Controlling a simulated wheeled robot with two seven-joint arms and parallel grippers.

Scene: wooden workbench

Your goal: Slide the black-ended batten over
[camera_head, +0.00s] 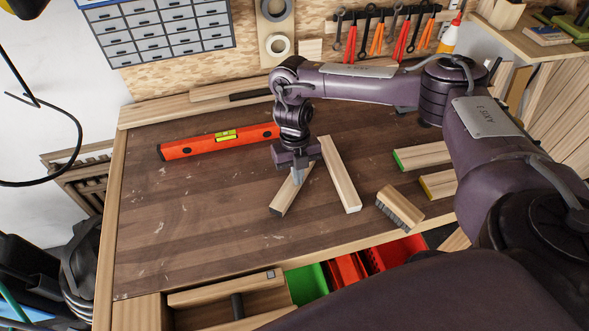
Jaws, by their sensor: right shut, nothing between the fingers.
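The black-ended batten (286,199) lies flat and slanted near the middle of the workbench, its dark end toward the lower left. My right gripper (297,176) points down at the batten's upper part, shut with nothing between its fingers. The fingertips overlap the batten in the picture and hide part of it; I cannot tell whether they touch it. My left gripper is not in view.
A red spirit level (200,144) lies behind to the left. A green-ended batten (421,157), a yellow-ended batten (439,183) and a brush (402,206) lie to the right. Open drawers with a green bin (306,284) are at the front. The left bench (165,230) is clear.

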